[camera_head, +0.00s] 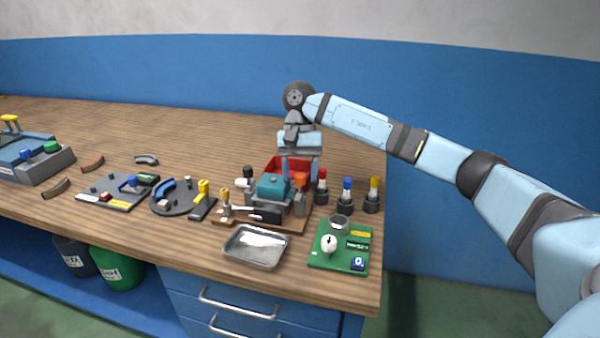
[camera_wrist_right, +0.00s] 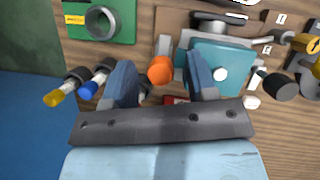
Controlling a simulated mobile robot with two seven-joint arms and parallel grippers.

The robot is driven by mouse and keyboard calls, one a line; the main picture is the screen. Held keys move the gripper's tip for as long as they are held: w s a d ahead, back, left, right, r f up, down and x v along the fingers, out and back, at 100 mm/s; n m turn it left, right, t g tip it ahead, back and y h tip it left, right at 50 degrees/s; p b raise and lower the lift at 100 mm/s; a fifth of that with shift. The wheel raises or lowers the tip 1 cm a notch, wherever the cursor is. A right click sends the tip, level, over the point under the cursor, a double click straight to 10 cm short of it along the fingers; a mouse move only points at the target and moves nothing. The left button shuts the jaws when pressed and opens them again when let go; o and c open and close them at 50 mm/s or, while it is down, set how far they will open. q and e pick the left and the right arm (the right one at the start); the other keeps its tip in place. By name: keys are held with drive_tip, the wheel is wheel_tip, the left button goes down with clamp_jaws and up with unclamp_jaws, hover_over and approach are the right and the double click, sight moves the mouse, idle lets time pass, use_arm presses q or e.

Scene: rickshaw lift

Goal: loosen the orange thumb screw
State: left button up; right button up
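The orange thumb screw (camera_head: 301,178) sits at the right side of a teal clamp block (camera_head: 272,188) on a wooden base. In the right wrist view the screw's orange head (camera_wrist_right: 160,70) shows between the two blue fingers of my right gripper (camera_wrist_right: 157,66), with gaps on both sides. The teal block (camera_wrist_right: 222,64) lies to the right of it there. In the head view my right gripper (camera_head: 300,170) points down above the screw, fingers apart. Whether the fingertips reach down to the height of the screw head is unclear. My left gripper is not in view.
Screwdrivers with red (camera_head: 321,174), blue (camera_head: 346,184) and yellow (camera_head: 374,183) handles stand close right of the clamp. A red bin (camera_head: 271,164) is behind it. A metal tray (camera_head: 256,247) and a green board (camera_head: 322,259) lie in front. The bench is free behind.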

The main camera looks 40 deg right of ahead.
use_arm(q)
drive_tip(key=p, duration=0.3)
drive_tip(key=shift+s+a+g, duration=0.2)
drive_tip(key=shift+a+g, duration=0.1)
use_arm(e)
drive_tip(key=v, duration=1.3)
drive_tip(key=shift+w+d+r, duration=0.15)
drive_tip(key=shift+w+r, duration=0.05)
drive_tip(key=shift+r, duration=0.1)
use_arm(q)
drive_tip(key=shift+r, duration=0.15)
